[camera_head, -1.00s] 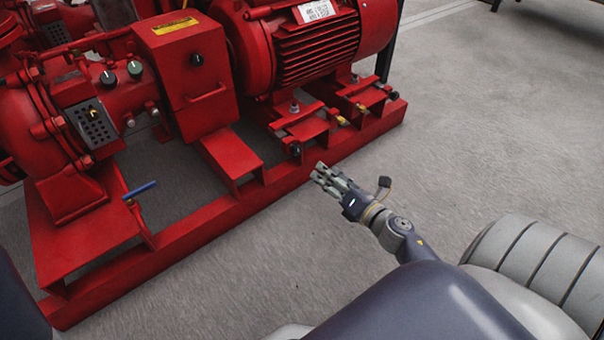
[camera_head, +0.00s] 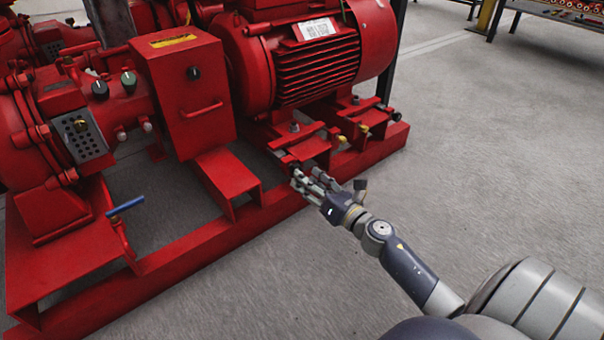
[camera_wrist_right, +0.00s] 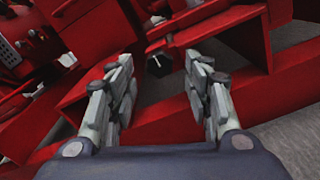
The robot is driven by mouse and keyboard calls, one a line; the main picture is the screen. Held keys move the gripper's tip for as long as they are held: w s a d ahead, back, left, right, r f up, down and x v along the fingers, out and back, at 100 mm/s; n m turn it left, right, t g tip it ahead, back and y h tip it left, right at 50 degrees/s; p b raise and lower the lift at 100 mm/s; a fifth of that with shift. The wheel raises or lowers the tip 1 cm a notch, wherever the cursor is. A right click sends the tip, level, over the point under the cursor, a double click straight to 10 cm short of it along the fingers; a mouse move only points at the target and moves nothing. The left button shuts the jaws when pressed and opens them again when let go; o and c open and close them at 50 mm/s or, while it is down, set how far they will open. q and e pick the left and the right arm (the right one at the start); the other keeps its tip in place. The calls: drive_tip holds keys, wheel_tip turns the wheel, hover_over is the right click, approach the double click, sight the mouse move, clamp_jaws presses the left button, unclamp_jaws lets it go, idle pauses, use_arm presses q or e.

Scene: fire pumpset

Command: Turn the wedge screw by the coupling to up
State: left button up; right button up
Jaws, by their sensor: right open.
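The wedge screw by the coupling has a dark knob (camera_wrist_right: 158,65) on the front of a red motor foot. In the right wrist view it shows just beyond and between the two fingertips. In the head view the knob (camera_head: 294,167) is mostly hidden at the tips of my right gripper (camera_head: 306,180). My right gripper (camera_wrist_right: 159,78) is open and empty, with its fingers apart on either side of the knob's line. I cannot tell contact or which way the knob points. The red coupling guard (camera_head: 186,92) stands left of it. My left gripper is not in view.
The red motor (camera_head: 300,55) sits above the screws. Yellow-tipped screws (camera_head: 342,139) are farther right along the red base frame (camera_head: 215,238). A blue-handled lever (camera_head: 126,205) sticks out at the left. The grey floor (camera_head: 480,150) to the right is clear.

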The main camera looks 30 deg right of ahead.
drive_tip(key=shift+w+a, duration=0.15)
drive_tip(key=shift+w, duration=1.5)
drive_tip(key=shift+c, duration=0.5)
drive_tip(key=c, duration=1)
